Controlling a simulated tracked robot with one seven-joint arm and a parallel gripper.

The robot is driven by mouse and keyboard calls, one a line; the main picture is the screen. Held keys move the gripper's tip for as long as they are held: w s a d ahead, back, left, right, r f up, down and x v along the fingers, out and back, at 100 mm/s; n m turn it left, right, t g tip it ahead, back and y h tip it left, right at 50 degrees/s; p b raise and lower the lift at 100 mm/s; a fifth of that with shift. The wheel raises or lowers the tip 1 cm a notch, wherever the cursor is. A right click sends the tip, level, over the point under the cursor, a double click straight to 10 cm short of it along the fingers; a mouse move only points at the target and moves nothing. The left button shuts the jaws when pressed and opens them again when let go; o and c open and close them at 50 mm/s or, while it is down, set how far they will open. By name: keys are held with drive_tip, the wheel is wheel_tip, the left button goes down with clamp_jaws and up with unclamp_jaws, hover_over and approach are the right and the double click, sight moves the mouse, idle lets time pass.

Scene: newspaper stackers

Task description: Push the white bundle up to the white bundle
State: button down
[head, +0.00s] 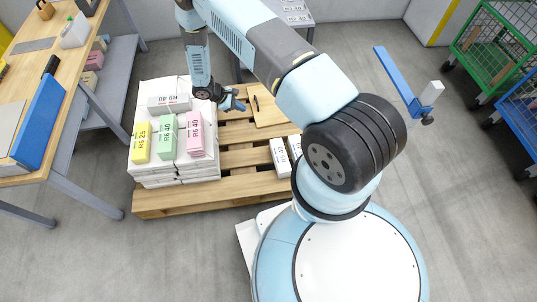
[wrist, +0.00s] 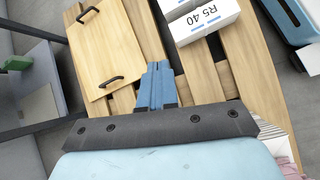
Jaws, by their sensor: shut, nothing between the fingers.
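Two white bundles stand side by side on the pallet at its right front: one (head: 279,157) on the left and one (head: 295,147) on the right, partly hidden by my arm. In the wrist view the nearer white bundle (wrist: 207,25), labelled R5 40, has the other (wrist: 172,8) close beside it; whether they touch is unclear. A third white bundle (head: 168,102) lies on the stack at left. My gripper (head: 238,102) is shut and empty, just right of that stack. Its blue fingers (wrist: 156,85) show over the pallet slats, apart from the bundles.
The wooden pallet (head: 235,185) also carries a board (head: 268,108) with black handles. The paper stack bears yellow (head: 141,142), green (head: 167,137) and pink (head: 194,134) bundles. A workbench (head: 70,80) stands left. Wheeled cages (head: 490,45) stand right. Bare slats lie between stack and bundles.

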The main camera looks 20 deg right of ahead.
sight(280, 158)
drive_tip(key=s+d+f+n, duration=0.1)
drive_tip(key=s+f, duration=0.3)
drive_tip(key=f, duration=0.3)
drive_tip(key=s+f+n+h, duration=0.1)
drive_tip(key=s+f, duration=0.3)
drive_tip(key=f, duration=0.3)
drive_tip(key=s+d+f+n, duration=0.1)
drive_tip(key=s+f+n, duration=0.15)
drive_tip(key=f, duration=0.45)
drive_tip(key=shift+m, duration=0.45)
drive_tip(key=x, duration=0.9)
drive_tip(key=shift+s+d+f, duration=0.1)
drive_tip(key=shift+s+d, duration=0.05)
drive_tip(key=shift+s, duration=0.3)
